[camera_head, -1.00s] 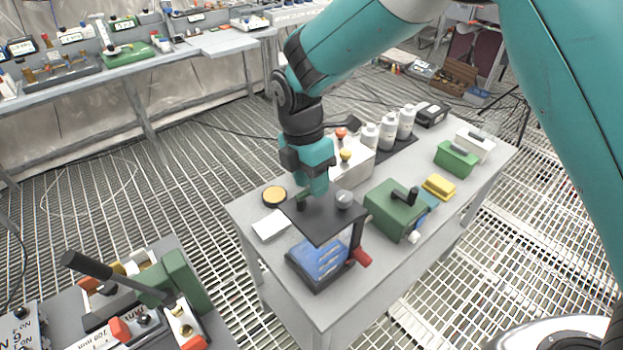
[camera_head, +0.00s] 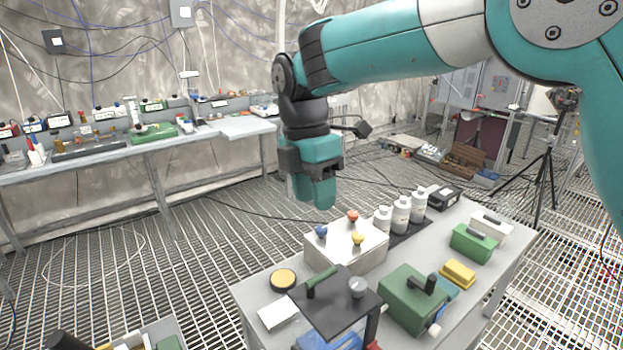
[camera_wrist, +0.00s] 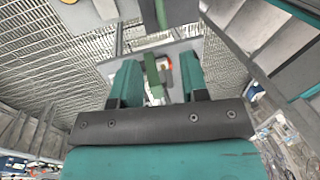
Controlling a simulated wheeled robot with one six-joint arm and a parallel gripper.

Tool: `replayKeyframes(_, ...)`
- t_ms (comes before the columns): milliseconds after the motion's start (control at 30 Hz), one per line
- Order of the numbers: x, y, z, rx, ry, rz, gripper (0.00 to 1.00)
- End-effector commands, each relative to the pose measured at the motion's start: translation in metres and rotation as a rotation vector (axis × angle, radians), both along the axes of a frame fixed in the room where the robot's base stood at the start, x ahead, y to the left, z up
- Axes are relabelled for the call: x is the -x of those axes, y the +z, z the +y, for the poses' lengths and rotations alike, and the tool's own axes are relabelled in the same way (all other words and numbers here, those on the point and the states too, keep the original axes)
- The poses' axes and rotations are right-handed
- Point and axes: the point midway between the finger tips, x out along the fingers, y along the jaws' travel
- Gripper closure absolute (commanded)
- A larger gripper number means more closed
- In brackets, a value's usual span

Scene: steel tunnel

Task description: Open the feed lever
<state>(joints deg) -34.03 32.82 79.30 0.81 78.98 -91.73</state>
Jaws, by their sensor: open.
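A short green lever handle (camera_head: 320,281) lies on top of a dark flat plate (camera_head: 338,308) on a raised stand, beside a grey round knob (camera_head: 357,287). No label is readable, so I cannot tell for sure that it is the feed lever. My gripper (camera_head: 316,198) hangs pointing down, above and behind the plate, apart from it and empty. In the wrist view my open gripper (camera_wrist: 157,72) frames the green handle (camera_wrist: 153,76) between its fingers at a distance. A green box (camera_head: 408,303) with a black lever (camera_head: 430,285) stands right of the plate.
A cream box (camera_head: 345,250) with coloured buttons stands behind the plate, near my gripper. White bottles (camera_head: 401,214), a yellow block (camera_head: 457,273) and a round yellow-topped disc (camera_head: 283,278) share the table. The air around my gripper is clear.

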Motion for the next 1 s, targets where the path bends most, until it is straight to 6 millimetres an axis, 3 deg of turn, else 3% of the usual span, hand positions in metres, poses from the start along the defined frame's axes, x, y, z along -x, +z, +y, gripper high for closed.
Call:
replayKeyframes(233, -0.005, 0.028, 0.004, -0.001, 0.002, -0.001, 0.59)
replayKeyframes(667, -0.004, 0.033, 0.000, -0.001, -0.019, -0.006, 0.59)
replayKeyframes(767, 0.004, 0.038, -0.014, -0.008, -0.107, -0.030, 0.59)
replayKeyframes(867, 0.024, 0.042, -0.041, -0.025, -0.290, -0.066, 0.59)
replayKeyframes(1000, 0.074, 0.042, -0.082, -0.084, -0.647, -0.102, 0.59)
